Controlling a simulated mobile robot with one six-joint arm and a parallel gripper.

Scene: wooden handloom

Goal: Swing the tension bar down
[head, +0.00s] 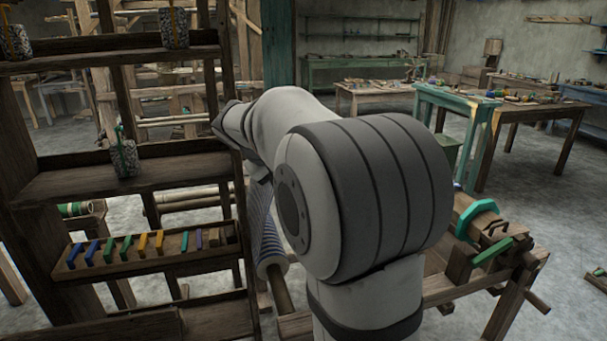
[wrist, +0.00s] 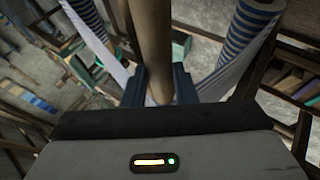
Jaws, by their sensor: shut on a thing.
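In the wrist view, my gripper (wrist: 159,88) is shut on a round wooden bar (wrist: 156,40), which looks like the tension bar. The bar runs from between the two dark fingers up to the top edge of the picture. Its far end is out of view. In the head view my own arm hides the gripper and the held bar. Blue-and-white striped cloth on a roll (head: 268,235) shows just left of my arm. In the wrist view, striped cloth (wrist: 243,40) lies right of the bar, with another striped strip (wrist: 85,14) to the left.
The loom's wooden frame, with a green wheel (head: 466,218), is right of my arm. Worktables (head: 455,97) stand farther back, with grey floor between.

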